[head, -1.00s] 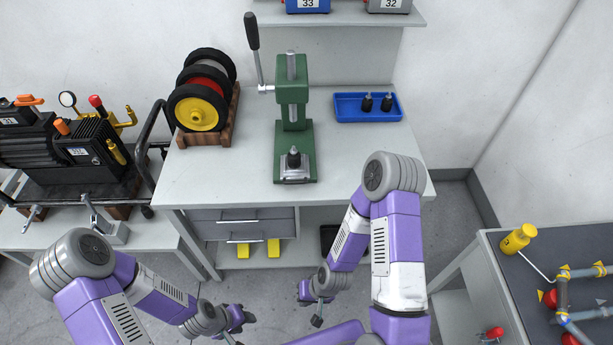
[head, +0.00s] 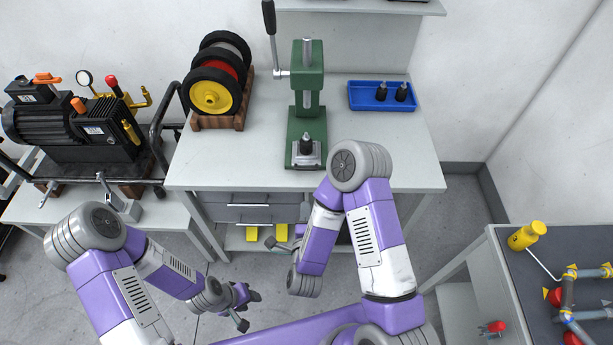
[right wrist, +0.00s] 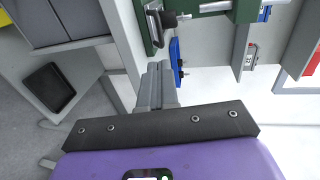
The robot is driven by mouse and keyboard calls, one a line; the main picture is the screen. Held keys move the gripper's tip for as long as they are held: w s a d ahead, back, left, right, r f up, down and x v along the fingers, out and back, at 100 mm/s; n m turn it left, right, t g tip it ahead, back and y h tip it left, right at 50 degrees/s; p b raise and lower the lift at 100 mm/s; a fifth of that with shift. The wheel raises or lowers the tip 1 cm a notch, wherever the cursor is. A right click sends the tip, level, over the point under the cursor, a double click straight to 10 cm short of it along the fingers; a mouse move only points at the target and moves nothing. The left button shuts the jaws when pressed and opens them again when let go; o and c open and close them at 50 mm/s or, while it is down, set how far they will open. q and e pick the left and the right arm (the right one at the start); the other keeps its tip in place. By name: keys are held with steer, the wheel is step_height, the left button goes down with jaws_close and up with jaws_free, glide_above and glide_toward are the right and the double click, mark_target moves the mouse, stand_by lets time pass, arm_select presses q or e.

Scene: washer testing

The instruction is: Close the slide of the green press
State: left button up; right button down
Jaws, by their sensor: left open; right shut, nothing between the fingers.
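The green press (head: 307,72) stands upright on the white workbench, its black-knobbed lever (head: 270,22) raised at the left. On the front of its green base is a metal slide plate (head: 306,161) carrying a black part (head: 306,146). The slide sits forward of the press column. In the right wrist view the press base (right wrist: 148,25) is at the top, beyond the fingertips. My right gripper (right wrist: 157,68) is shut and empty; in the head view it (head: 272,245) is low in front of the bench drawers. My left gripper (head: 246,308) is open and empty, low above the floor.
Wheels on a wooden stand (head: 218,122) are left of the press. A blue tray (head: 357,104) with two black parts is to its right. My right elbow is over the bench's front edge. Grey drawers (head: 248,215) are below. A pump (head: 75,130) stands at left.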

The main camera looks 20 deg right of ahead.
arm_select(q)
step_height(320, 180, down, 4)
steer(key=b, duration=0.4)
steer(key=shift+f, duration=0.25)
arm_select(e)
steer(key=x, duration=1.4)
